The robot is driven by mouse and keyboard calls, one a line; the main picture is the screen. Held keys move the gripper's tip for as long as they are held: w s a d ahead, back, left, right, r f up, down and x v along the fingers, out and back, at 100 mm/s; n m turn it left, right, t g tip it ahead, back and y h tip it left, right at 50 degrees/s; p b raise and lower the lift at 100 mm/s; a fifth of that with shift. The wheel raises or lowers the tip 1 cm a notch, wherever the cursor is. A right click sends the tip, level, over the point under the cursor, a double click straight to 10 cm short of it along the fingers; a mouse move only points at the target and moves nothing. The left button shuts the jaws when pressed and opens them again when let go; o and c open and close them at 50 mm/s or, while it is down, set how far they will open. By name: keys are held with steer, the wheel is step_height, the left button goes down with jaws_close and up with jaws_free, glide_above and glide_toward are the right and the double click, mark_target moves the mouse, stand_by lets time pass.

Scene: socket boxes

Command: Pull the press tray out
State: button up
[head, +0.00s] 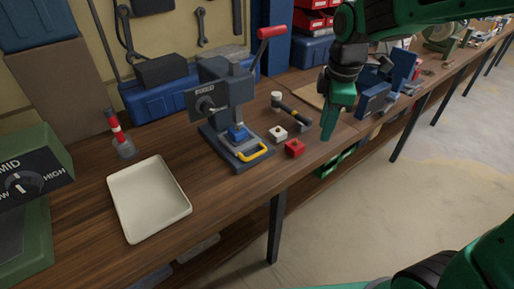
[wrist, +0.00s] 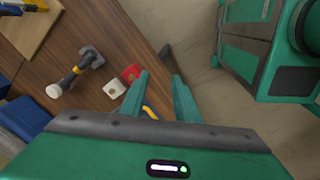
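The press (head: 226,92) stands on the wooden bench, dark grey with a red-ended lever (head: 271,33). Its tray has a yellow handle (head: 252,154) facing the bench's front edge, and a blue block (head: 237,133) sits over the tray area under the press head. My gripper (head: 329,136) hangs to the right of the press, apart from the handle and near the front edge. In the wrist view my gripper (wrist: 160,76) has its green fingers apart with nothing held. A small part of the yellow handle (wrist: 150,111) shows between them; the rest is hidden.
A red block (head: 294,149), a white block (head: 278,134) and a hammer (head: 291,111) lie right of the press. A cream tray (head: 126,227) and a red-white bottle (head: 121,140) are to its left. Open floor lies before the bench.

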mark_target(256, 154)
steer(key=w+a+f+n+y, duration=0.1)
steer(key=w+a+n, duration=0.2)
steer(key=a+n, duration=0.95)
steer(key=a+f+m, duration=0.1)
steer(key=f, duration=0.2)
steer(key=w+a+f+m, duration=0.1)
steer(key=a+f, duration=0.1)
steer(key=f, duration=0.2)
steer(key=a+f+m, duration=0.1)
steer(key=f, duration=0.2)
steer(key=shift+w+a+f, duration=0.3)
steer(key=shift+a+f, duration=0.05)
jaws_close()
